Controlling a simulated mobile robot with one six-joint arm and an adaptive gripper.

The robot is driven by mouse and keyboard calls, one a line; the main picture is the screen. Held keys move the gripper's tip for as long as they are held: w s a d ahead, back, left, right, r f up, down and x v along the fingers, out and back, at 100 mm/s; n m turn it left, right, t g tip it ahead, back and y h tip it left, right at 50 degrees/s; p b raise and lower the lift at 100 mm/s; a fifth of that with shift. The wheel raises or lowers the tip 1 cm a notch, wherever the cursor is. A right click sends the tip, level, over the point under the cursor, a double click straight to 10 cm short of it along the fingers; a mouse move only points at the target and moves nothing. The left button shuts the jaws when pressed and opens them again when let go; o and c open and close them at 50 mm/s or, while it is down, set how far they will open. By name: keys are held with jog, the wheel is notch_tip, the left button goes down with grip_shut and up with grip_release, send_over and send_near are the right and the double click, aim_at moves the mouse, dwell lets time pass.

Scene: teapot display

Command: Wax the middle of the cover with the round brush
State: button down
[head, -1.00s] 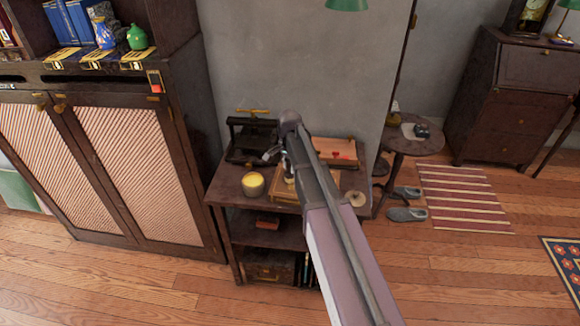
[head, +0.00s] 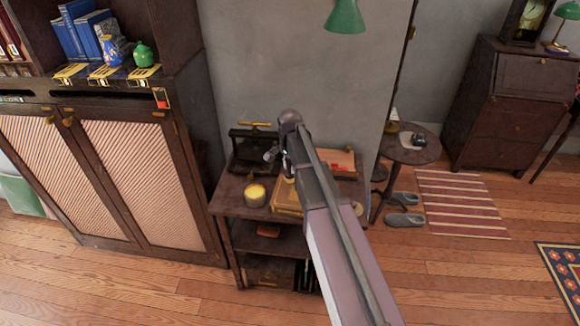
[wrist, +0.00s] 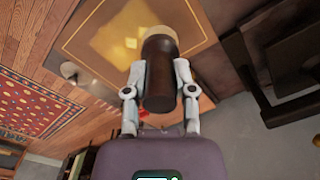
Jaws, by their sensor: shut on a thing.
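My gripper (wrist: 158,92) is shut on the dark brown handle of the round brush (wrist: 157,78). The brush's pale bristle end points at the cover (wrist: 85,42), a tan panel with a thin line border. In the wrist view the bristle end overlaps the cover near its middle; I cannot tell whether it touches. Lighter yellow patches show on the cover beside the bristles. In the head view the cover (head: 284,207) lies on the small dark table, partly hidden by my arm. My gripper (head: 287,168) is above it, small and partly hidden.
A yellow-topped round tin (head: 255,195) stands left of the cover on the table (head: 228,200). A black press (head: 252,150) stands behind it. A board with a red item (head: 342,160) lies at the back right. A round side table (head: 410,155) is farther right.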

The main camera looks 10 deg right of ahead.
dwell(0.3)
jog(key=shift+r+p, duration=1.5)
jog(key=shift+p, duration=0.05)
jog(key=shift+f, duration=0.1)
jog(key=shift+s+f, duration=0.1)
jog(key=shift+f, duration=0.05)
jog(key=shift+s+a+f+b, duration=0.25)
jog(key=shift+s+b, duration=0.25)
jog(key=shift+b, duration=0.05)
